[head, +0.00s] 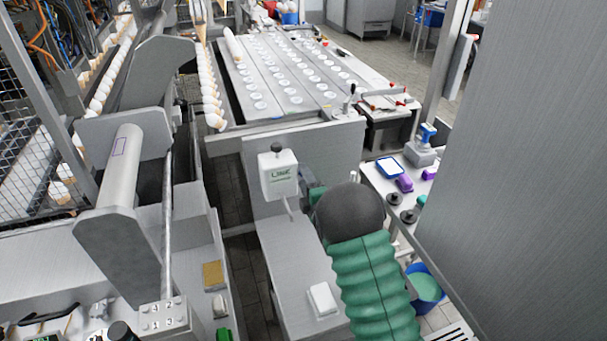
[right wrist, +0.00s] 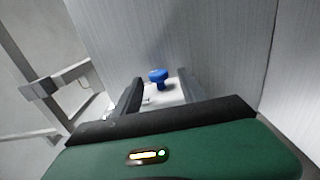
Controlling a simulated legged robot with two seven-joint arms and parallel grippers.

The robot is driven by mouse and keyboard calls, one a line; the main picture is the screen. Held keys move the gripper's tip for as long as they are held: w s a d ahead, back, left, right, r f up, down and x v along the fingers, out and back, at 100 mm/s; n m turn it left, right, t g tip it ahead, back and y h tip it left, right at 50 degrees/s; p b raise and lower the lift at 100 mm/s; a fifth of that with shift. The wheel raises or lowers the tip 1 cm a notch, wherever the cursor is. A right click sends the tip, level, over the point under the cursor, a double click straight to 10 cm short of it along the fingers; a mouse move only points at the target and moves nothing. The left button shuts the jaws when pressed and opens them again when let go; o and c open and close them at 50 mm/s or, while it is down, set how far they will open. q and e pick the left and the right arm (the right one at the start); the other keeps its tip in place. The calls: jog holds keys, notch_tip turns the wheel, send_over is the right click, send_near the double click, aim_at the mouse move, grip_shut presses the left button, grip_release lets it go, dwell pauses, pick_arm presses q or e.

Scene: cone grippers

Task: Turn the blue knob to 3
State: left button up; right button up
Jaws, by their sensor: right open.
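In the right wrist view a blue knob (right wrist: 158,75) with a rounded top and short stem stands on a pale plate (right wrist: 165,96). It shows beyond my right gripper (right wrist: 160,88), between its two spread fingers, apart from them. The gripper is open and empty. In the head view my green-sleeved right arm reaches in from the bottom, and its dark wrist hides most of the right gripper (head: 312,195). A blue-topped grey device (head: 428,133) stands at the right; I cannot tell whether it is the same knob. No number markings are readable near the knob. My left gripper is not in view.
A white box marked LINE (head: 280,175) with a dark top stands just left of my right wrist. A tall metal panel (head: 520,170) closes off the right side. A side table with a blue-rimmed tray (head: 390,168) and purple items lies between. A blue bucket (head: 425,285) stands below.

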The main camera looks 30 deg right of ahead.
jog(key=shift+w+d, duration=0.6)
jog(key=shift+w, duration=0.1)
jog(key=shift+f, duration=0.1)
jog(key=c, duration=0.5)
jog(key=shift+a, duration=0.2)
grip_shut()
notch_tip(320, 180, up, 2)
jog(key=g+p, duration=0.2)
jog(key=p, duration=0.3)
jog(key=g+y+p, duration=0.1)
jog(key=g+p, duration=0.1)
jog(key=p, duration=0.3)
jog(key=g+p, duration=0.2)
jog(key=p, duration=0.3)
jog(key=shift+w+r+g+y+p, duration=0.1)
jog(key=shift+r+g+y+p, duration=0.2)
jog(key=shift+g+p, duration=0.1)
jog(key=g+p, duration=0.1)
jog(key=p, duration=0.4)
jog(key=g+p, duration=0.2)
jog(key=p, duration=0.2)
jog(key=g+y+p, duration=0.1)
jog(key=p, duration=0.4)
jog(key=shift+w+d+f+g+p, duration=0.15)
jog(key=shift+w+f+g+p, duration=0.1)
jog(key=shift+f+g+p, duration=0.3)
jog(key=shift+g+p, duration=0.05)
jog(key=shift+p, duration=0.45)
